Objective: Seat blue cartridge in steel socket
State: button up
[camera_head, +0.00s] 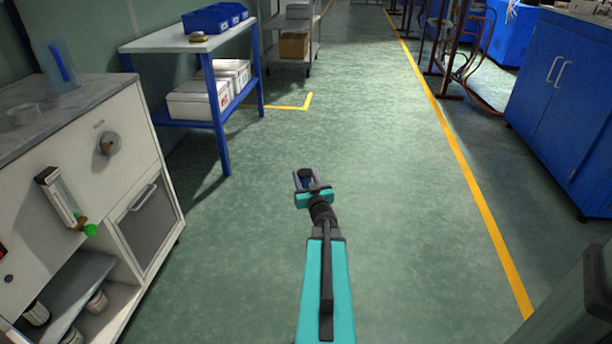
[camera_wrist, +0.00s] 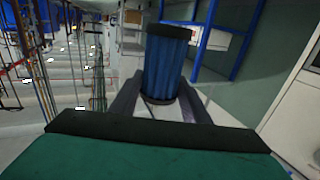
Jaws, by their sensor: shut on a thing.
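The blue cartridge (camera_wrist: 166,68) is a ribbed blue cylinder with dark end caps. In the wrist view it stands between the two dark fingers of my gripper (camera_wrist: 160,98), which is shut on it. In the head view my gripper (camera_head: 313,184) is over open floor, right of the white cabinet, and the cartridge shows only as a small dark shape in it. A round grey metal fitting (camera_head: 110,143) sits on the white cabinet's front, well away from my gripper. I cannot tell whether it is the steel socket.
The white cabinet (camera_head: 122,112) stands at left, with a flow tube (camera_head: 62,197) and green knob on its front. A blue-legged table (camera_head: 187,40) with blue bins (camera_head: 212,19) stands behind it. A blue cabinet (camera_head: 560,80) is at right. The floor between is clear.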

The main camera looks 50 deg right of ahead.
jog(key=w+a+r+n+t+y, duration=0.1)
jog(key=w+a+r+n+y, duration=0.25)
jog(key=w+a, duration=0.45)
jog(key=w+a+r+n+t+y, duration=0.25)
jog(key=a+r+y, duration=0.25)
jog(key=a, duration=0.6)
jog(key=w+a+r+n+t+y, duration=0.1)
jog(key=w+a+r+n+y, duration=0.35)
jog(key=a, duration=0.55)
jog(key=a+r+n+g+y, duration=0.1)
jog(key=a+n+g+y, duration=0.3)
jog(key=a, duration=1.2)
jog(key=a+r+n+g+y, duration=0.1)
jog(key=a+n+g+y, duration=0.3)
jog(key=a+y, duration=0.5)
jog(key=a, duration=0.7)
jog(key=shift+s+r, duration=0.2)
jog(key=shift+r, duration=0.15)
jog(key=shift+a, duration=0.1)
